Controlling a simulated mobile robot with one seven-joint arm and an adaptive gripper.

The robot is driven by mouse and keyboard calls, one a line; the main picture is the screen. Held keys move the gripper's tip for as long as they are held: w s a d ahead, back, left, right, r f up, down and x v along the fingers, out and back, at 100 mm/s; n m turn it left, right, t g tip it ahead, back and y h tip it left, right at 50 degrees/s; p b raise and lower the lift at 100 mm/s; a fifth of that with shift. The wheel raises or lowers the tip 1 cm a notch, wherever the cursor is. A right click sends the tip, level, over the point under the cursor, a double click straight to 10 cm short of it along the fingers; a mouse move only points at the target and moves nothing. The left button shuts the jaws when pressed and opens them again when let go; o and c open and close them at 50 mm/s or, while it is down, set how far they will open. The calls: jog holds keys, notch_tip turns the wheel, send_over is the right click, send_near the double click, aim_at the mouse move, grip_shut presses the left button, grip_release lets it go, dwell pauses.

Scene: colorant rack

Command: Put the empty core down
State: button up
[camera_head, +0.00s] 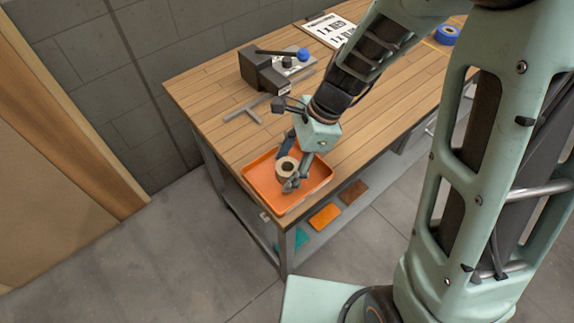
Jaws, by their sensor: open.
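The empty core (286,165) is a short tan-brown ring with a dark hole. It is in the orange tray (258,188) at the near left corner of the wooden workbench and looks upright, with its hole facing up. My gripper (288,168) reaches down over the tray with its fingers open. One dark finger is behind the core and one grey finger is in front of it, so the core is between them. Whether either finger touches the core cannot be told at this size.
A dark clamp-like device (268,70) with a blue knob and a grey T-shaped tool (246,110) are on the bench (205,90). A printed sheet (330,30) and a blue tape roll (447,34) lie farther back. Coloured pieces (325,217) rest on the lower shelf.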

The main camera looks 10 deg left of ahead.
jog(key=p+v, duration=0.1)
jog(key=v, duration=1.1)
jog(key=shift+w+d, duration=0.15)
